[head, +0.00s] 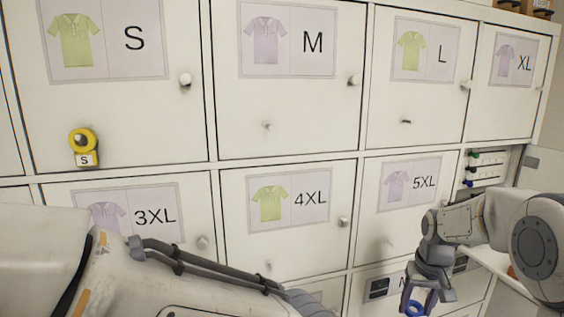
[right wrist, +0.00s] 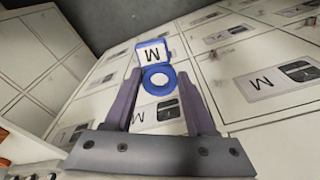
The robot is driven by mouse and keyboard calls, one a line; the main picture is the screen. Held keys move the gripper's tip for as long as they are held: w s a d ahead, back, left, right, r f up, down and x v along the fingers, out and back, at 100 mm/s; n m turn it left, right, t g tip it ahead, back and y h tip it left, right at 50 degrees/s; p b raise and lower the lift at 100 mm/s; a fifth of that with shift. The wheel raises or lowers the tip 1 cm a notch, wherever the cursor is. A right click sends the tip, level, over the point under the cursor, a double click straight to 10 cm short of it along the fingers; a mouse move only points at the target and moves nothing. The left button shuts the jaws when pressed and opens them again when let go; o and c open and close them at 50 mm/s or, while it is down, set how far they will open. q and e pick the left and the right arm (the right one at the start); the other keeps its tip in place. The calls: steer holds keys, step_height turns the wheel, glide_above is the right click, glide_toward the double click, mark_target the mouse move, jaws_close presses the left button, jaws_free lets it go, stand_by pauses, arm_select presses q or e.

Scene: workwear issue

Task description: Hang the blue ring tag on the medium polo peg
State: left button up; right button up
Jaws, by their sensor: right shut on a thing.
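The blue ring tag (right wrist: 158,79) is between the two fingertips of my right gripper (right wrist: 160,76); its label plate reads M. In the head view the blue ring (head: 413,309) shows at the bottom edge, under my right gripper (head: 428,292), in front of the lower doors. The medium polo peg (head: 267,126) is a small bare peg on the top-row door with the lilac polo card (head: 287,40) marked M. The tag is low and to the right of that peg, well apart from it. My left arm crosses the lower left; its gripper is out of view.
A yellow ring tag marked S (head: 83,148) hangs on the S door's peg. The L door has a bare peg (head: 405,121). Round door knobs (head: 355,80) stick out. A shelf with small coloured items (head: 485,168) is at the right. The space before the M door is clear.

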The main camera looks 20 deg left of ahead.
steer(key=w+a+r+n+t+y+p, duration=0.15)
steer(key=a+r+t, duration=0.25)
steer(key=a+r, duration=0.75)
steer(key=n+t+y+p, duration=0.3)
steer(key=t+y+p, duration=0.2)
steer(key=t+y, duration=0.35)
glide_toward(272, 129)
steer(key=shift+t, duration=0.45)
steer(key=shift+f+b+x, duration=0.15)
steer(key=shift+b+x, duration=0.1)
steer(key=shift+x, duration=1.8)
steer(key=shift+f+b+x, duration=0.15)
steer(key=shift+b+x, duration=0.05)
steer(key=shift+x, duration=1.9)
steer(key=shift+w+a+f, duration=0.2)
steer(key=shift+w+a, duration=0.25)
steer(key=shift+a, duration=0.05)
